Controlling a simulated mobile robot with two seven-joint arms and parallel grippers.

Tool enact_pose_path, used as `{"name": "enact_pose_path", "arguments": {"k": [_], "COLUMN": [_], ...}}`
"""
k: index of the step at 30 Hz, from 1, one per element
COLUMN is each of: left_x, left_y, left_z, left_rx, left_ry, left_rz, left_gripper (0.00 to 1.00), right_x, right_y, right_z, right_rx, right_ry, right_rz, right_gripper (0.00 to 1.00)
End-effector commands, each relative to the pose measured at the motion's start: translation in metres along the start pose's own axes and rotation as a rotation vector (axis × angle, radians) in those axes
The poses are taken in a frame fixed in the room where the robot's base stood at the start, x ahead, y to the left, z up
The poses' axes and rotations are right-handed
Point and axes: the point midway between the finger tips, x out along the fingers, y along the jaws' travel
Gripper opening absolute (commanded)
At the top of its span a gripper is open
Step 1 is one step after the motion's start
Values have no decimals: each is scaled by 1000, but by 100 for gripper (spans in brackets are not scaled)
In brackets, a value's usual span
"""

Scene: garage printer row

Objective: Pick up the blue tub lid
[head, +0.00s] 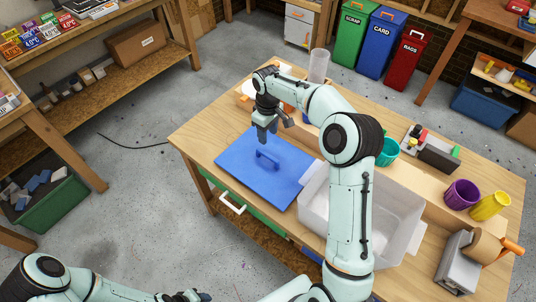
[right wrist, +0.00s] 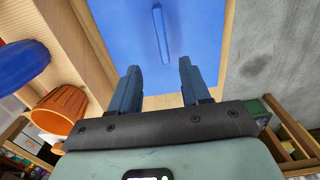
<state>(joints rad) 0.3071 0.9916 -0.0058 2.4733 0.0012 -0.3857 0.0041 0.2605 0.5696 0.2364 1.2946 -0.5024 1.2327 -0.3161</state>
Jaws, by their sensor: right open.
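The blue tub lid (head: 240,170) lies flat on the wooden workbench, left of the pale tub, with a raised bar handle (head: 268,158) in its middle. In the right wrist view the lid (right wrist: 205,30) fills the top centre, and its handle (right wrist: 161,35) shows ahead of the fingers. My right gripper (head: 267,135) is over the far part of the lid, pointing down, apart from the handle. Its fingers (right wrist: 158,85) are open with nothing between them. My left gripper (head: 185,297) shows only partly at the bottom edge; its jaws are unclear.
The pale open tub (head: 400,238) stands right of the lid, partly behind my right arm. A teal cup (head: 387,151), purple cup (head: 462,194) and yellow cup (head: 490,206) stand farther right. An orange pot (right wrist: 62,105) shows in the wrist view.

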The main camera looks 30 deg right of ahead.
Motion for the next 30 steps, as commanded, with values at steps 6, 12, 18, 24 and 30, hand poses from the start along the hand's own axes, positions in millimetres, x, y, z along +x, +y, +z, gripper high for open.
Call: {"name": "enact_pose_path", "arguments": {"k": [6, 12, 18, 24, 30], "left_x": [2, 4, 3, 0, -1], "left_y": [-2, -3, -2, 0, 1], "left_z": [3, 5, 4, 0, -1], "left_rx": [-2, -3, -2, 0, 0], "left_ry": [-4, -6, -4, 0, 1], "left_rz": [-2, -2, -2, 0, 0], "left_gripper": [47, 47, 47, 47, 47], "right_x": [44, 72, 85, 115, 129], "right_y": [-1, -1, 0, 0, 0], "right_z": [2, 1, 0, -1, -1], "right_rx": [-1, 1, 0, 0, 0], "right_ry": [-6, -3, -2, -2, 0], "right_rz": [-5, -3, -3, -4, -3], "right_gripper": [47, 47, 47, 47, 47]}}
